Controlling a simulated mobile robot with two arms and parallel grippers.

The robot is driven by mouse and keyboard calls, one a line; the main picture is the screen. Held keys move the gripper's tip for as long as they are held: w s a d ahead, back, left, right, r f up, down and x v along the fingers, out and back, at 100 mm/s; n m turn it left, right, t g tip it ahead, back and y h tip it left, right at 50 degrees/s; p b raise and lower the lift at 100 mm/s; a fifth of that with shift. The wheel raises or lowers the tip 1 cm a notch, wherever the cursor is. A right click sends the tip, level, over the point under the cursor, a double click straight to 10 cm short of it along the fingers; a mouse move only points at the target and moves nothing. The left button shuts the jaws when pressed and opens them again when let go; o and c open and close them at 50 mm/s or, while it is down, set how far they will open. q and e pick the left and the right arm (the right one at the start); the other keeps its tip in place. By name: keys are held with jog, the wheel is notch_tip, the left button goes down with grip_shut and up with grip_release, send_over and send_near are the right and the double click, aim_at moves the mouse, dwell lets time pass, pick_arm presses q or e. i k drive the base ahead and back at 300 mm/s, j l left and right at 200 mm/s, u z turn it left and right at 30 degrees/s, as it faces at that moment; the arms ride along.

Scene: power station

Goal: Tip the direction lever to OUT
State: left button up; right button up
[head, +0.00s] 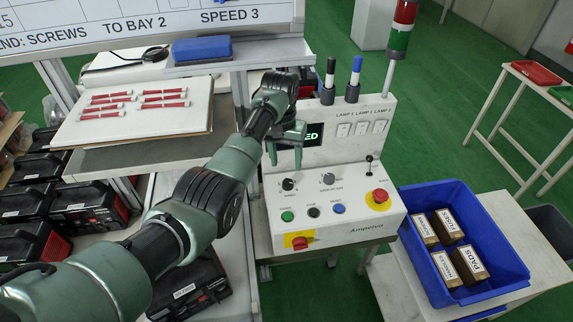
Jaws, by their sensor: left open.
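The control box (335,212) stands in the middle of the head view. A small upright stick with a black ball top (369,160) rises at the right of its panel; it looks like the direction lever. Its labels are too small to read, so I cannot tell which way is OUT. My left gripper (285,158) is open and empty, pointing down above the panel's left back part, in front of the dark display. It is left of the stick and apart from it. My right gripper is not in view.
The panel also bears two black knobs (328,179), several push buttons, a red emergency button (380,196) and a red switch (300,242). A signal tower (400,30) and markers stand behind. A blue crate (440,285) with boxes is at right; a white board (130,110) at left.

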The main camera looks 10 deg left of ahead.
aim_at(369, 159)
jog(key=k+l, duration=0.45)
jog(key=l, duration=0.25)
jog(key=k+l, duration=0.25)
jog(key=l, duration=0.15)
